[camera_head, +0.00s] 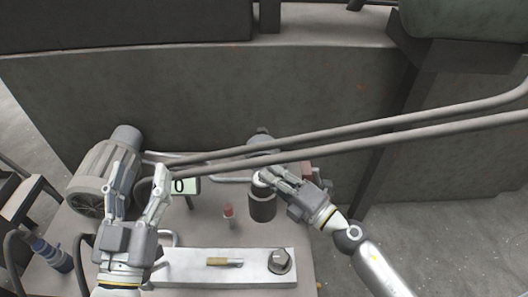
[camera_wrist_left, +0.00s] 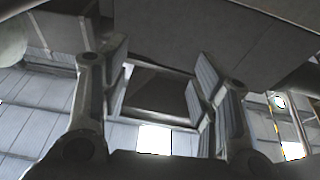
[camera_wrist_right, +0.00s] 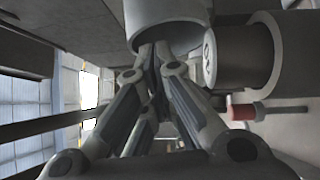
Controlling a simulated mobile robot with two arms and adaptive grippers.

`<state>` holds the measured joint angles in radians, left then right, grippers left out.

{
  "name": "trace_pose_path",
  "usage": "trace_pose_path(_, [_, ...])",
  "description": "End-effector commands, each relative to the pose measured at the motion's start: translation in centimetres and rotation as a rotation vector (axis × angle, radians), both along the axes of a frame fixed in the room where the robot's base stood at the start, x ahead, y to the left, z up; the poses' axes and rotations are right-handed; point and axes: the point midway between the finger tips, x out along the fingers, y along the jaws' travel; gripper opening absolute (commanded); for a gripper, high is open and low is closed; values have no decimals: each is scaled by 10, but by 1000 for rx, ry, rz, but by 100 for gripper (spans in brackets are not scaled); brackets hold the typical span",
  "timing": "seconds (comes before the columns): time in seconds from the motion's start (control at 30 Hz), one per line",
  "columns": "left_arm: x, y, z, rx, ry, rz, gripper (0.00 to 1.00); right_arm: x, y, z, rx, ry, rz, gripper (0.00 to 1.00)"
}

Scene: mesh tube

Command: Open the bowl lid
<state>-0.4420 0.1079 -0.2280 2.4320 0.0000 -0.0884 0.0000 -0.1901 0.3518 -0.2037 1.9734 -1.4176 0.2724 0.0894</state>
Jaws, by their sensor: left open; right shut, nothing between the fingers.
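A dark upright cylindrical container (camera_head: 262,206), which I take for the bowl, stands on the bench. Its round top is pale, partly covered by my right gripper; in the right wrist view the container (camera_wrist_right: 245,55) lies sideways, its pale face to the left. Whether that face is the lid I cannot tell. My right gripper (camera_head: 266,179) is shut and empty, its tips at the container's top; contact is unclear. In the right wrist view its fingertips (camera_wrist_right: 155,50) meet. My left gripper (camera_head: 138,188) is open and empty in front of a ribbed motor; its spread fingers (camera_wrist_left: 160,85) show in its wrist view.
The motor (camera_head: 98,180) stands at the left. Two long pipes (camera_head: 350,137) cross behind the container. A red-topped piece (camera_head: 228,212) stands left of it. A pale plate (camera_head: 190,265) with a knob (camera_head: 280,261) lies in front. A grey wall (camera_head: 300,85) closes the back.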

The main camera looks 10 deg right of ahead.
Motion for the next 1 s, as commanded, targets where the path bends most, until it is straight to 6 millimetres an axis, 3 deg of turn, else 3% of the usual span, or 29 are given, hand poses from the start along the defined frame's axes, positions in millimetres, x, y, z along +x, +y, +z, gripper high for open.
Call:
trace_pose_path(0.17, [4,2,-16,25,93,6,56,26,18,5,2,-2,1,0])
trace_pose_path(0.4, [-2,-1,5,-9,-34,-2,56,54,10,6,0,-2,0,0])
trace_pose_path(1.0, [-5,-1,14,-21,-78,-6,56,62,8,8,2,1,1,0])
